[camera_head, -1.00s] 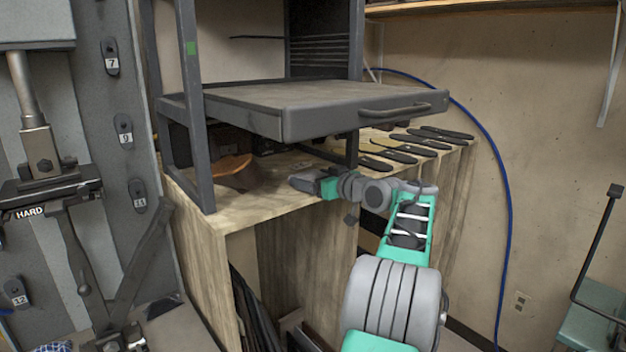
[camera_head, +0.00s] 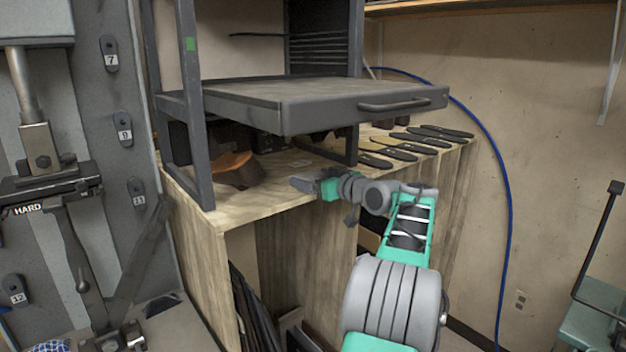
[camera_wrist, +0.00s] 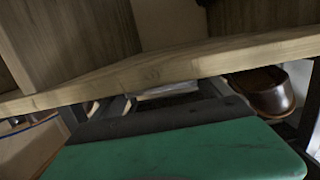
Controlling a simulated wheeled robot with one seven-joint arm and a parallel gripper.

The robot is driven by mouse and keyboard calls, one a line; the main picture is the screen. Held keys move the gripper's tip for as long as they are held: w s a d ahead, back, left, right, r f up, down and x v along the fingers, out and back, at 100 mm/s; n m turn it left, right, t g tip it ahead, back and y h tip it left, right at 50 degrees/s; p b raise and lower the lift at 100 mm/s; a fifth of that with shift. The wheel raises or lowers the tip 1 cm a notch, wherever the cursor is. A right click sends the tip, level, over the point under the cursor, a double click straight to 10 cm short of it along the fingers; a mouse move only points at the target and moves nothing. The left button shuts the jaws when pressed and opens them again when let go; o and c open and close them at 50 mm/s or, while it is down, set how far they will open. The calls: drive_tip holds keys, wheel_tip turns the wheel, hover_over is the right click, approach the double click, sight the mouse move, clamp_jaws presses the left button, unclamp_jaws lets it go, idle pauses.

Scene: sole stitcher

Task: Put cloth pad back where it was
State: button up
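A small blue-and-white patterned piece (camera_head: 50,346) is cut off at the bottom left edge of the head view; I cannot tell whether it is the cloth pad. No other cloth pad can be made out. My gripper (camera_head: 302,184) is over the front part of the wooden bench top (camera_head: 235,205), below the grey tray, pointing left. Its grey fingers are seen from the side, so their opening and any thin thing between them are hidden. In the wrist view, the green gripper housing and a dark bar fill the lower part, and the fingertips cannot be made out.
The grey handled tray (camera_head: 300,98) overhangs the bench and my gripper. A grey frame post (camera_head: 197,150) stands left. A brown shoe-like form (camera_head: 238,170) lies behind it. Several dark soles (camera_head: 395,152) lie on the right of the bench. A blue hose (camera_head: 508,220) hangs on the wall.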

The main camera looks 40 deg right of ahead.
wheel_tip(320, 180, down, 2)
drive_tip(key=shift+a, duration=0.1)
drive_tip(key=shift+r, duration=0.25)
drive_tip(key=shift+r+p, duration=0.55)
drive_tip(key=shift+p, duration=0.25)
drive_tip(key=s+a+r+b, duration=0.1)
drive_tip(key=s+r+b, duration=0.1)
drive_tip(key=s, duration=0.9)
drive_tip(key=shift+s+r, duration=0.2)
drive_tip(key=shift+s, duration=0.2)
drive_tip(key=shift+w+a, duration=0.1)
drive_tip(key=shift+a, duration=0.1)
